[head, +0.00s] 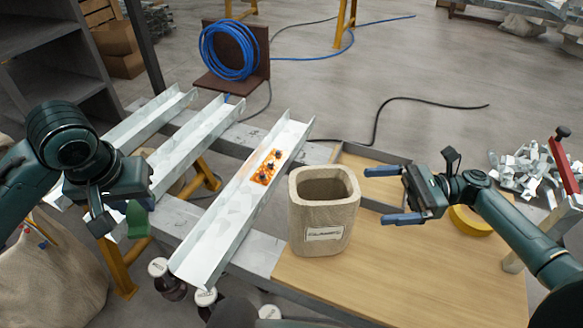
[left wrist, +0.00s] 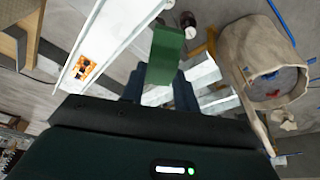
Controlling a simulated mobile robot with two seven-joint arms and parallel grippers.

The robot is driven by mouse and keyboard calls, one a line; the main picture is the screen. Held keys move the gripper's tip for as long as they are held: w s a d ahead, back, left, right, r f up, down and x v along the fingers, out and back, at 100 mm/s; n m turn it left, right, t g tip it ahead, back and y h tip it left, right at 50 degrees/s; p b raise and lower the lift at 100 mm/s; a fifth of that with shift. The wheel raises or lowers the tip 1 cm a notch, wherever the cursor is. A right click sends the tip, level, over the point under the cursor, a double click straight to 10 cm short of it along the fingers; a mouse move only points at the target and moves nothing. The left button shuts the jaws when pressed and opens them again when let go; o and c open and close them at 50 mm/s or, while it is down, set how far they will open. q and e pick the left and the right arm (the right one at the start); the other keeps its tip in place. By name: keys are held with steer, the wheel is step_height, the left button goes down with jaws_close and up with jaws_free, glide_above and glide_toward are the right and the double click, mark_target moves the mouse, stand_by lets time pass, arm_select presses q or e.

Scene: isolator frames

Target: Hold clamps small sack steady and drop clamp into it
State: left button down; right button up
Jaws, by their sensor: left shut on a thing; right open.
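The small sack (head: 322,215), beige with a CLAMPS label, stands upright and open-topped on the wooden board. Its visible inside looks empty, but its bottom is hidden. My left gripper (head: 125,212) is far left of the sack, beyond the metal channels. It is shut on a green piece (head: 137,219), which also shows in the left wrist view (left wrist: 166,52). I cannot tell from its shape whether this is the clamp. My right gripper (head: 376,195) is open just right of the sack, its fingers pointing at the sack's side without gripping it.
A long metal channel (head: 222,228) with an orange patch and dark bits (head: 267,168) lies between my left gripper and the sack. A large sack (head: 62,265) stands at lower left. A yellow tape roll (head: 470,222) lies by my right arm. The board's front (head: 400,280) is clear.

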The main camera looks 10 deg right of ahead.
arm_select(q)
steer(key=shift+p+v, duration=1.05)
steer(key=shift+v, duration=0.1)
arm_select(e)
glide_above(328, 200)
steer(key=s, duration=0.4)
arm_select(q)
steer(key=shift+w+r, duration=0.1)
arm_select(e)
steer(key=shift+s+a, duration=0.15)
steer(key=shift+a, duration=0.7)
steer(key=shift+c, duration=0.4)
